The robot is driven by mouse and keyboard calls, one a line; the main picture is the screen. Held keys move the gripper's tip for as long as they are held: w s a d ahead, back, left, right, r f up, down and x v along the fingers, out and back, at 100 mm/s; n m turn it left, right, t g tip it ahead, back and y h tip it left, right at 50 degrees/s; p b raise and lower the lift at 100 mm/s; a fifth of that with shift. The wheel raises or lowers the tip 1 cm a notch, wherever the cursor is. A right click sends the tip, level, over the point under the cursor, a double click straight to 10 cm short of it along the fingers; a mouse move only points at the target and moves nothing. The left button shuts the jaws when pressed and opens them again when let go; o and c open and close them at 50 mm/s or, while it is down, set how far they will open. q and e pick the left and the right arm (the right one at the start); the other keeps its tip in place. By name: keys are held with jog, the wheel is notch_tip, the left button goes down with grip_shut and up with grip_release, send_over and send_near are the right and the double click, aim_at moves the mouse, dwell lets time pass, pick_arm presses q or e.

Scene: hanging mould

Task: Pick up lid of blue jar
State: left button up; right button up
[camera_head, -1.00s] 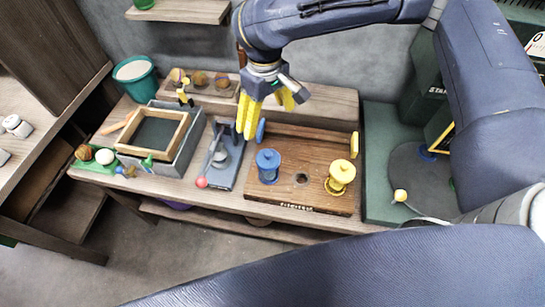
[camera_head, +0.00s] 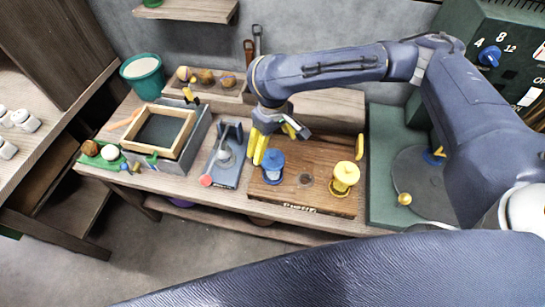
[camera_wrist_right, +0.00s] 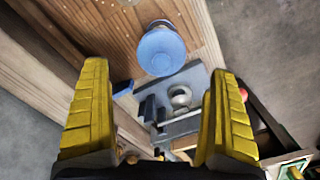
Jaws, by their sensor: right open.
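The blue jar (camera_head: 273,172) stands upright on the left part of a wooden board, with its round blue lid (camera_head: 271,158) on top. My right gripper (camera_head: 260,148) has yellow fingers and is just behind and left of the lid in the head view. In the right wrist view the blue lid (camera_wrist_right: 161,51) shows just beyond the fingertips, between their lines. The right gripper (camera_wrist_right: 158,72) is open, with nothing between its fingers. The left gripper is not in view.
A yellow jar (camera_head: 343,178) stands on the right of the wooden board (camera_head: 305,201). A grey press-like tool (camera_head: 225,158) with a red knob is left of the board. A framed tray (camera_head: 158,132) and a teal bucket (camera_head: 142,75) are further left.

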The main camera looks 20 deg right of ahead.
aim_at(273, 153)
jog(key=shift+s+f, duration=0.1)
jog(key=shift+f, duration=2.9)
jog(key=shift+c, duration=0.4)
jog(key=c, duration=1.1)
jog(key=shift+r, duration=0.1)
